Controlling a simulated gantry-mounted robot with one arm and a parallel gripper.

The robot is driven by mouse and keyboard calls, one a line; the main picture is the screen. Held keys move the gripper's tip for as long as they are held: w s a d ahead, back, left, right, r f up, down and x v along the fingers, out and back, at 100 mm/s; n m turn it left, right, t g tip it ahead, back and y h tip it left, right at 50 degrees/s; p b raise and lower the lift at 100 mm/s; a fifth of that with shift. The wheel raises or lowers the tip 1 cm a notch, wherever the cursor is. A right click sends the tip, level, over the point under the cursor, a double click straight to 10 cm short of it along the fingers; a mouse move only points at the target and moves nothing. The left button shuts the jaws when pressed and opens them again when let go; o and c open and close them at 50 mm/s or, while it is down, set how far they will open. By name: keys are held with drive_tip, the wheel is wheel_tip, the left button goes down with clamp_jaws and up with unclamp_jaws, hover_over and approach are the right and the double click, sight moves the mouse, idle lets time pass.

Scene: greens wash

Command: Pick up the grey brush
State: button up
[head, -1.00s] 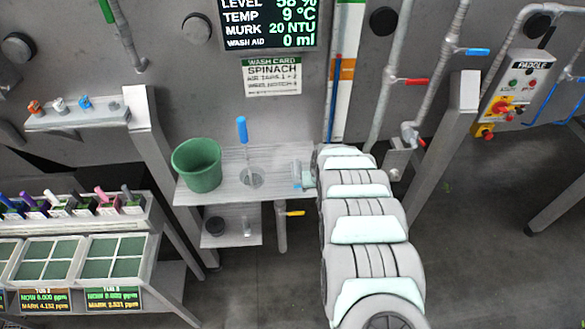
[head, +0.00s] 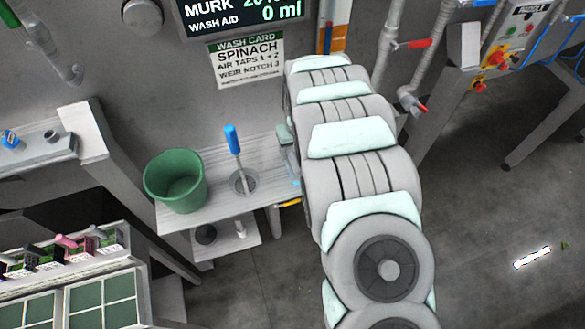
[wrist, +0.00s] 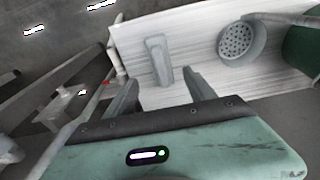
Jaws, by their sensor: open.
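A grey brush-like object (wrist: 158,58) lies on the pale shelf in the wrist view, broad at its far end and narrowing toward me. I take it to be the grey brush; its bristles do not show. My gripper (wrist: 162,84) is open, with its two fingers to either side of the object's near end. I cannot tell whether they touch it, and nothing is clearly held. In the head view, part of my gripper (head: 287,155) shows at the shelf's right end, and my arm hides the brush.
The metal shelf (head: 215,157) also holds a green bucket (head: 175,182) and an upright blue handle (head: 233,139) at a round grey fitting. The wrist view shows a round perforated grey piece (wrist: 236,41). Pipes with a red-handled tap (head: 412,44) stand right of my arm.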

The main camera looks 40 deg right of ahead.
sight(295, 161)
wheel_tip(295, 161, down, 3)
drive_tip(key=shift+w+f+b, duration=0.1)
drive_tip(key=shift+f+b, duration=0.1)
drive_tip(key=shift+b, duration=0.5)
drive_tip(key=shift+w+f+p, duration=0.2)
drive_tip(key=shift+f+p, duration=0.3)
drive_tip(key=shift+p, duration=0.05)
drive_tip(key=shift+w+d+f+p, duration=0.15)
drive_tip(key=shift+f+p, duration=0.4)
drive_tip(key=shift+f, duration=1.4)
drive_tip(key=shift+c, duration=0.3)
clamp_jaws()
